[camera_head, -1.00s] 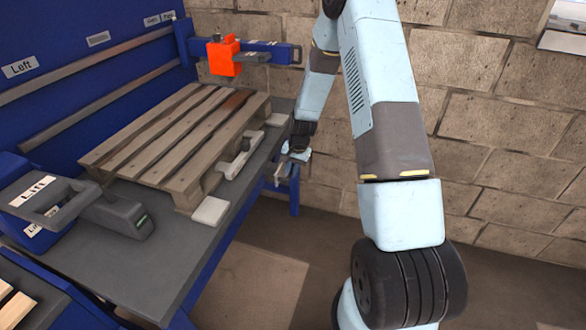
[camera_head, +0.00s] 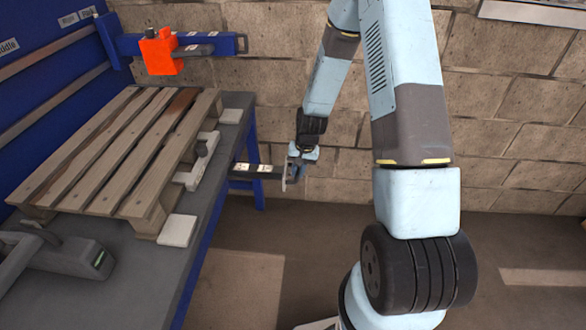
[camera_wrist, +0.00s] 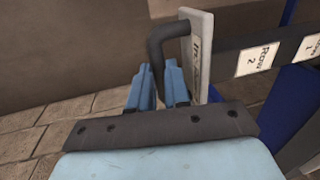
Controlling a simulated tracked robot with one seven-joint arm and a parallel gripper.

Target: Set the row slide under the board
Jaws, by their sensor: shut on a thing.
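The row slide (camera_head: 258,171) is a dark bar with white row labels, sticking out from the right edge of the bench. In the wrist view its bar (camera_wrist: 228,68) shows a "ROW 2" label and part of another. A pale end plate (camera_wrist: 200,45) with a dark bent handle (camera_wrist: 158,45) stands at its outer end. My gripper (camera_head: 298,160) is shut on this handle; its blue fingers (camera_wrist: 160,85) are either side of it. A wooden pallet (camera_head: 110,150) lies on the bench, with one darker brown board (camera_head: 180,105) along its far side. The slide's inner end is hidden.
An orange block (camera_head: 160,52) sits on a blue arm (camera_head: 205,44) behind the pallet. A grey clamp-like tool (camera_head: 75,258) lies at the bench's front left. Pale pads (camera_head: 178,230) sit by the pallet. The floor right of the bench is clear before the block wall.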

